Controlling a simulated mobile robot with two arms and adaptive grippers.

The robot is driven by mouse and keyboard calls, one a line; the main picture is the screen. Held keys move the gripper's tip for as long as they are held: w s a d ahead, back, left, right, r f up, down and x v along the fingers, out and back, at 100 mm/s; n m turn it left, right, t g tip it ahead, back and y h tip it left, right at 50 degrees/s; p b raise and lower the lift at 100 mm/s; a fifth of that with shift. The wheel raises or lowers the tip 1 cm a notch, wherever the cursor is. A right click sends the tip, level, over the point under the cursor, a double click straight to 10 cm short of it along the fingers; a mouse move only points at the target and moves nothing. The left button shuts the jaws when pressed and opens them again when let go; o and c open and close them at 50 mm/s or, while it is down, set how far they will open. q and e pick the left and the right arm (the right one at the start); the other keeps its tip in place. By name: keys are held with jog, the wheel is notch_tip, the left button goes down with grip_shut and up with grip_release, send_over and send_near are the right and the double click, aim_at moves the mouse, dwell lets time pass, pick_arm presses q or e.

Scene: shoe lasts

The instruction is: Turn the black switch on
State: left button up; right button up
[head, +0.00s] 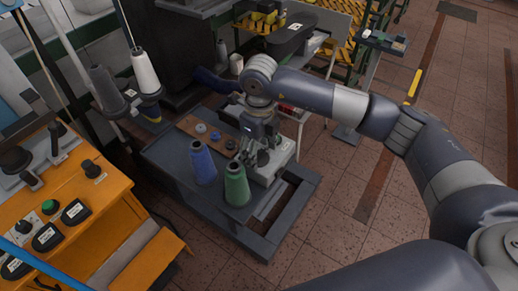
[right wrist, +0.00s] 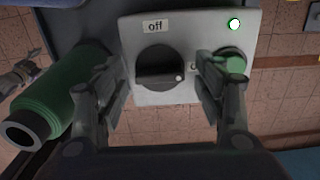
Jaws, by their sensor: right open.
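The black switch (right wrist: 158,66) is a round knob with a raised grip on a pale grey box (right wrist: 150,97), seen in the right wrist view. An "off" label is at its upper edge; a second label to the right is mostly hidden by a finger. A white dot on the knob sits at its right. My right gripper (right wrist: 160,75) is open, with one finger on each side of the knob; I cannot tell whether they touch it. In the head view my right gripper (head: 257,148) is over the grey box (head: 283,160) and hides the knob. My left gripper is out of view.
A green button (right wrist: 235,62) and a white light (right wrist: 235,23) are on the box beside the right finger. A green spool (head: 236,185) and a blue spool (head: 202,162) stand close by on the dark table (head: 165,160). An orange console (head: 90,215) is at left.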

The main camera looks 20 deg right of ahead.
aim_at(259, 153)
notch_tip(259, 153, up, 12)
dwell(0.6)
dwell(0.4)
